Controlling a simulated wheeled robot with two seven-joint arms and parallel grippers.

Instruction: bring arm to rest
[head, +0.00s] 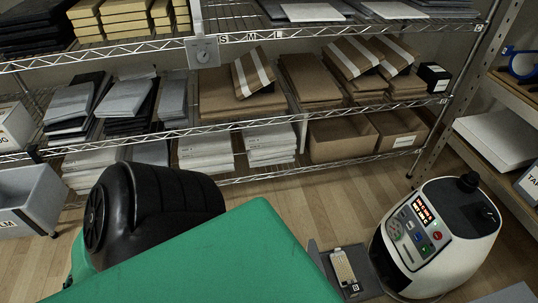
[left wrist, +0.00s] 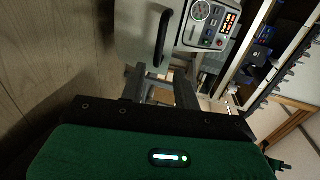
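The white mug press (head: 440,235) stands at the right in the head view, with a lit red display, coloured buttons and a black knob on top. Its control panel (left wrist: 212,22) also shows at the top of the left wrist view, beside a pale surface with a black handle (left wrist: 162,38). My right gripper is in neither view. No mug is visible.
A wire shelf (head: 250,125) with envelopes, paper stacks and cardboard boxes spans the back. A second rack (head: 510,140) stands at the right. A grey bin (head: 30,200) is at the left. Wooden floor shows between.

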